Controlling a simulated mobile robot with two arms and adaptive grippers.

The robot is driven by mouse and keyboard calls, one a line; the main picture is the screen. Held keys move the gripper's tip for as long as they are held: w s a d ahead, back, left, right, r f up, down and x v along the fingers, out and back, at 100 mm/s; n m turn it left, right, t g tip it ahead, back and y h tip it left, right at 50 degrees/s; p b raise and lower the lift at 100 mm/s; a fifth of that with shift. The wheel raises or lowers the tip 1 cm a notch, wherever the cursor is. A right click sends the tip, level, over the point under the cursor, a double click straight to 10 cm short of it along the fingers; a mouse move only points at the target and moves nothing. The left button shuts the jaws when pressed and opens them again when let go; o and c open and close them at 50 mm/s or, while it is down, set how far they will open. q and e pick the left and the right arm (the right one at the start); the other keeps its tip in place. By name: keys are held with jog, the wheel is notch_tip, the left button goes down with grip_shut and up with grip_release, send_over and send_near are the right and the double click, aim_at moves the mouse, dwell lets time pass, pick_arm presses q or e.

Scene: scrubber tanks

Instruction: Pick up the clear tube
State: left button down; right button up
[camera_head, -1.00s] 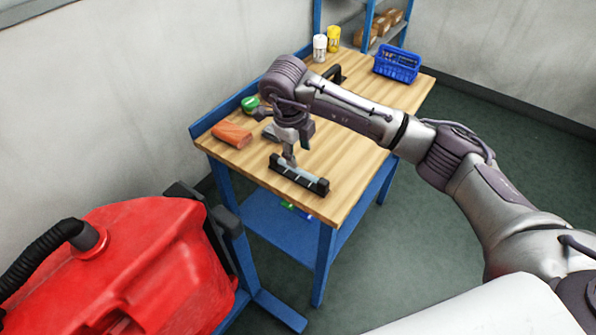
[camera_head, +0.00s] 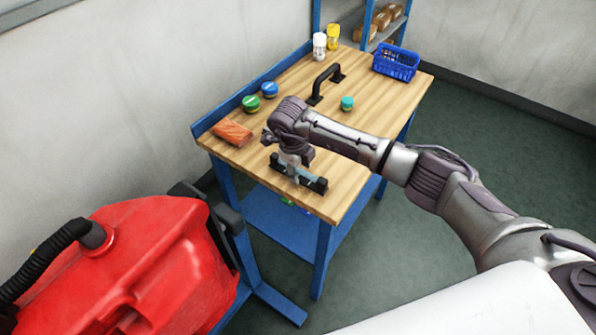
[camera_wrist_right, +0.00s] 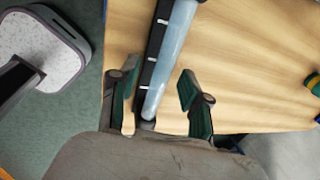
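The clear tube (camera_wrist_right: 172,60) is a pale bluish cylinder lying along a black holder with white marks (camera_wrist_right: 150,62) on the wooden table. In the head view, the tube (camera_head: 309,177) shows only in part, behind my right gripper (camera_head: 289,172). That gripper is low over the holder, near its left part. In the right wrist view, the fingers of my right gripper (camera_wrist_right: 160,98) are spread apart, on either side of the tube's near end. A gap shows between the tube and the right-hand finger. My left gripper is not in view.
The wooden table (camera_head: 370,100) also bears an orange block (camera_head: 232,132), green (camera_head: 251,103), blue (camera_head: 270,89) and teal (camera_head: 347,103) round containers, a black handle (camera_head: 325,83), two bottles and a blue basket (camera_head: 396,64). A red tank (camera_head: 150,260) stands at the lower left.

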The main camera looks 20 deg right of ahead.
grip_shut()
jog(key=shift+r, duration=0.15)
